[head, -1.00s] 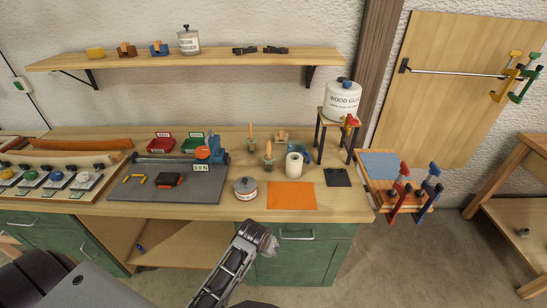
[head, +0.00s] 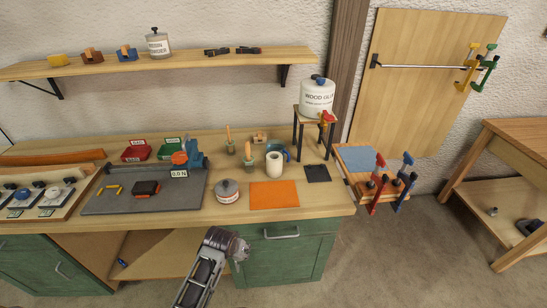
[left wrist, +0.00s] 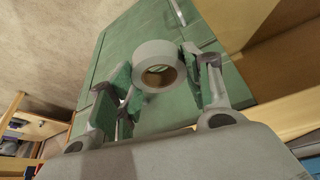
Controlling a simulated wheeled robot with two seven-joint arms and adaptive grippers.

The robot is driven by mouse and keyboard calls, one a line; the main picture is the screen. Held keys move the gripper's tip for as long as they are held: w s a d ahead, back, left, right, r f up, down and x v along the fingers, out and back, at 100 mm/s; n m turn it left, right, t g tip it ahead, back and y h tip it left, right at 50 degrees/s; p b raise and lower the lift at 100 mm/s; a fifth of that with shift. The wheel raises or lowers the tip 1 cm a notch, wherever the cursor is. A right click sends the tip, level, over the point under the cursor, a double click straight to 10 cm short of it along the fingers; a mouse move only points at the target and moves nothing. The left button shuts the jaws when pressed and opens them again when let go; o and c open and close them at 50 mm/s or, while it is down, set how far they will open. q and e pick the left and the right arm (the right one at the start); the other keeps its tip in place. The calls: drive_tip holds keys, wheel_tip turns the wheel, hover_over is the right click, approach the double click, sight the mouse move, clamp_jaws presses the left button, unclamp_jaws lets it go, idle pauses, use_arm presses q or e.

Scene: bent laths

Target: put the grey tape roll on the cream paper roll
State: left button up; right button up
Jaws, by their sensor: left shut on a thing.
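The cream paper roll (head: 274,165) stands upright on the workbench, behind the orange mat, beside a blue object. My left gripper (head: 237,246) is low in front of the bench, near the green drawer front. The left wrist view shows the grey tape roll (left wrist: 154,51) between its two fingers, with its brown core facing the camera. The gripper is shut on this roll. In the head view the roll is too small and covered to make out clearly. The tape roll is apart from the paper roll. My right gripper is not in view.
An orange mat (head: 274,194) lies at the bench front, with a round tin (head: 228,192) to its left. A dark square pad (head: 318,173) lies to its right. A wood glue tub (head: 317,98) stands on a small stand at the back right. The orange mat is clear.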

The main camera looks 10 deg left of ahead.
use_arm(q)
drive_tip(key=shift+w+r, duration=0.1)
drive_tip(key=shift+w, duration=0.05)
drive_tip(key=shift+m, duration=0.5)
drive_tip(key=w+d+r, duration=0.1)
drive_tip(key=d, duration=0.1)
drive_tip(key=w+d+r, duration=0.2)
drive_tip(key=shift+r, duration=0.1)
drive_tip(key=shift+w+r, duration=0.1)
